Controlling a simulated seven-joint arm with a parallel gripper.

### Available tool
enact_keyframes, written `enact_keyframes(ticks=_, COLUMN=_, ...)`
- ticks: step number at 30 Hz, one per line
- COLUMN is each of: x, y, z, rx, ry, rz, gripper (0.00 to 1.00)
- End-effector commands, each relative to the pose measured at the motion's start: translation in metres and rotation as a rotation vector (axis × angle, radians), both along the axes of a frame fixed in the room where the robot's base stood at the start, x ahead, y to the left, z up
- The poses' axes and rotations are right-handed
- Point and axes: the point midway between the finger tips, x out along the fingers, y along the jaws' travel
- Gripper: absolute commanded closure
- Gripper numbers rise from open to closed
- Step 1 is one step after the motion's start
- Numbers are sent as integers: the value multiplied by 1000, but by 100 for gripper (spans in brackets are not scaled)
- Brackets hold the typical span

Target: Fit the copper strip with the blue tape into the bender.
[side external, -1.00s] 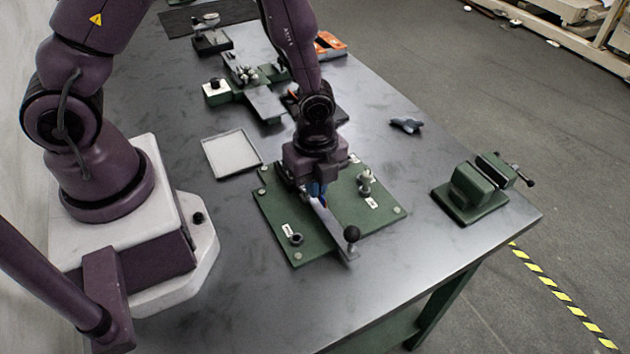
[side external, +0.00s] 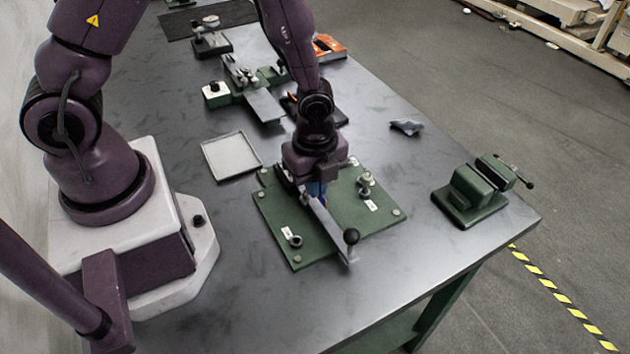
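The bender is a green plate (side external: 272,212) with pegs, white labels and a flat grey lever (side external: 335,230) ending in a black ball knob (side external: 351,236). My gripper (side external: 317,192) points down over the middle of the plate, by the lever's inner end. A small blue patch shows at its fingertips; I cannot tell whether this is tape or part of the fingers. The fingers are too small and partly hidden to show whether they are open or shut. No copper strip can be made out at the gripper. A bit of orange-copper colour (side external: 292,97) shows behind my arm, mostly hidden.
An empty pale tray (side external: 231,155) lies left of the plate. A green vise (side external: 470,195) stands right, near the table edge. A crumpled dark cloth (side external: 406,127) lies behind it. A green fixture (side external: 243,90) and an orange-and-black item (side external: 328,46) stand farther back.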

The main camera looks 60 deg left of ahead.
Motion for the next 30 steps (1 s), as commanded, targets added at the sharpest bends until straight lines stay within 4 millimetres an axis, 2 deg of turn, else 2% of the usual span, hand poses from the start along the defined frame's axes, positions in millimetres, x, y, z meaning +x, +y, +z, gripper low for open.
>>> enact_keyframes(ticks=30, x=0, y=0, z=6, rx=0, ry=0, rz=-1, gripper=100)
